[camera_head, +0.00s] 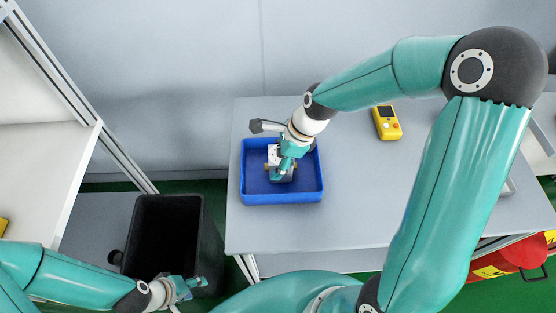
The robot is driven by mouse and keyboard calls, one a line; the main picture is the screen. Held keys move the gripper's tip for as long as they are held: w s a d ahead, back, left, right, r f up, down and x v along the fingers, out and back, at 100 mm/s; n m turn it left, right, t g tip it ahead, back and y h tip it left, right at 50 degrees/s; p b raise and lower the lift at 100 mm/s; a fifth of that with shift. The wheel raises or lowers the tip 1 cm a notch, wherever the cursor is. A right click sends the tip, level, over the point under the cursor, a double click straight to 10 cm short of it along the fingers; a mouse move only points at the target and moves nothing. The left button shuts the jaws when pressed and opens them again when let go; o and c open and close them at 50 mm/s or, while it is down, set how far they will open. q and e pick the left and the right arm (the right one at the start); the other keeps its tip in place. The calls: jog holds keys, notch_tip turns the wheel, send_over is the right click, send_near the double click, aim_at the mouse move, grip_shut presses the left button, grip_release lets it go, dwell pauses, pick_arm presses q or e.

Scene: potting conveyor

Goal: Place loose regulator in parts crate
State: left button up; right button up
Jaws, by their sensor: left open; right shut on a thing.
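The blue parts crate (310,190) stands on the grey table at its left end. My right gripper (281,172) reaches down into the crate from the upper right. It is shut on the regulator (272,155), a small pale and brassy part seen partly behind the fingers. The regulator is inside the crate's outline; whether it touches the crate floor cannot be told. My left gripper (190,286) is open and empty at the bottom, by the black bin and away from the crate.
A yellow handheld meter (386,123) lies on the grey table (350,220), right of the crate. A black bin (165,225) stands on the floor left of the table. A white shelf (45,165) is at the left. A red object (515,255) sits at lower right.

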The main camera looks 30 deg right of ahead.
jog(key=shift+f, duration=0.1)
jog(key=o, duration=1.5)
jog(key=v, duration=1.2)
